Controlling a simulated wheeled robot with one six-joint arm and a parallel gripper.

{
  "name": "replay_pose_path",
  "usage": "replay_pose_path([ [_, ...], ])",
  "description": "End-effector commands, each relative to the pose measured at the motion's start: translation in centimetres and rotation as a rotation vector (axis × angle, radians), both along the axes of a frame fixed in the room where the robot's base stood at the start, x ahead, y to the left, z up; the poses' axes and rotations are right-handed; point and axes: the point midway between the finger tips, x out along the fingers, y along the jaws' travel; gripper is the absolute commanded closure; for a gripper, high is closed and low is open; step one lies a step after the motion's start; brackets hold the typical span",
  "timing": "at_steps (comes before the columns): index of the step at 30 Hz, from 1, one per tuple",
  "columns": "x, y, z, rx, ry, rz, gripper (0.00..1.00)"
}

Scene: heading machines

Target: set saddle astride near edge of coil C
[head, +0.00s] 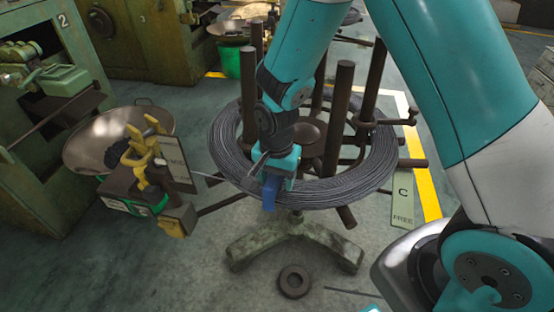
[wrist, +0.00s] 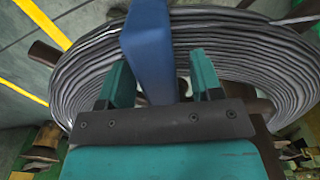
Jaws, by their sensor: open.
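Coil C (head: 345,190) is a wide ring of grey wire lying flat around the posts of a stand; its wire turns fill the back of the wrist view (wrist: 245,48). The blue saddle (head: 270,192) is at the coil's near edge, its lower end hanging over the outer side. In the wrist view the saddle (wrist: 150,45) stands between the fingers of my gripper (wrist: 160,68). The fingers are apart, with a clear gap on the saddle's right side. In the head view my gripper (head: 276,175) is right above the saddle and hides its top and inner side.
Dark upright posts (head: 342,110) rise inside the coil close to my arm. A tag marked C FREE (head: 402,208) hangs at right. A yellow-clamped unit (head: 145,165) and a metal bowl (head: 88,150) stand left. A dark ring (head: 294,281) lies on the floor in front.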

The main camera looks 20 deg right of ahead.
Motion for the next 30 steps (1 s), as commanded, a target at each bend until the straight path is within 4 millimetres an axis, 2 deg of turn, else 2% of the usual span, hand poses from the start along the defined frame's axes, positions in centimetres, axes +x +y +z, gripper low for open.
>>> replay_pose_path([
  [5,0.1,0.0,3.1,0.002,-0.006,0.0,0.41],
  [12,0.1,0.1,9.4,0.003,-0.008,0.0,0.41],
  [18,0.1,0.1,14.0,0.002,-0.008,0.0,0.41],
  [24,0.0,0.0,16.5,0.001,-0.004,0.0,0.41],
  [30,0.0,0.0,17.6,0.001,-0.003,0.0,0.41],
])
